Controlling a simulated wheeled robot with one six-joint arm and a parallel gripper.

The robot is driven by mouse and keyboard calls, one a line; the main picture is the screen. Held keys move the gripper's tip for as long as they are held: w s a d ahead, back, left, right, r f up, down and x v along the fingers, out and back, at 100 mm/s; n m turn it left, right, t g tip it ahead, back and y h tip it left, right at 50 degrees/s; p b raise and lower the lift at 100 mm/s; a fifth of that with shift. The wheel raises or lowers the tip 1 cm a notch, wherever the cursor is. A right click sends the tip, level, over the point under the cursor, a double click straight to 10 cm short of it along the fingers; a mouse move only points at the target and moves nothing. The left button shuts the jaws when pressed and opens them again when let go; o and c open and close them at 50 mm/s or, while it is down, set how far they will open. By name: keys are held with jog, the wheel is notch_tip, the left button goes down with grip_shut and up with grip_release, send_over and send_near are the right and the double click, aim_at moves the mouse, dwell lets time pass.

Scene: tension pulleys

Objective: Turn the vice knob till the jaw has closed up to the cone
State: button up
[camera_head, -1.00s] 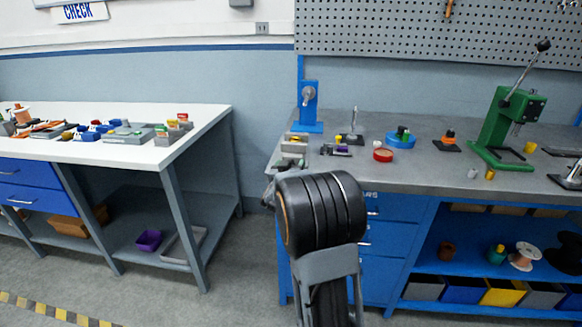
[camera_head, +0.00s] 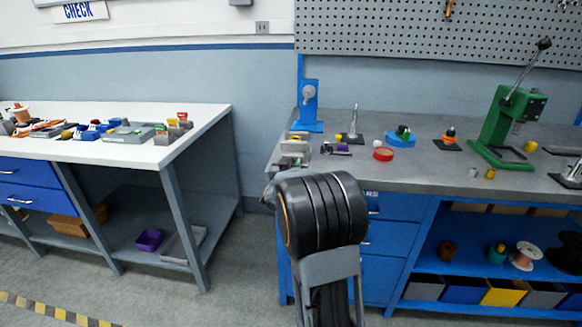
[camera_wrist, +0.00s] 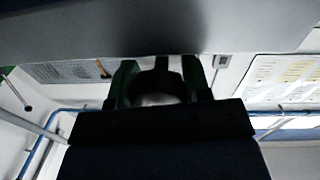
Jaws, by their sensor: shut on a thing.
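The grey vice (camera_head: 293,148) stands at the front left corner of the right bench. It is small in the head view, and my arm is in front of the area just below it. A small yellowish thing shows at its top; I cannot tell whether it is the cone, nor how wide the jaw gap is. In the wrist view my gripper (camera_wrist: 160,84) has its two dark green fingers either side of a dark part, the vice knob (camera_wrist: 161,64), and is shut on it. A broad grey surface fills the top of that view. My fingertips are hidden in the head view.
A white table (camera_head: 190,138) stands to the left, with a floor gap between.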

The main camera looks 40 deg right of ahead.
jog(key=shift+m+b, duration=0.5)
jog(key=shift+m, duration=0.7)
jog(key=o, duration=0.9)
jog(key=p+v, duration=0.1)
jog(key=v, duration=1.2)
jog(key=shift+s+a+r, duration=0.15)
jog(key=shift+s+a, duration=0.05)
jog(key=shift+s, duration=0.15)
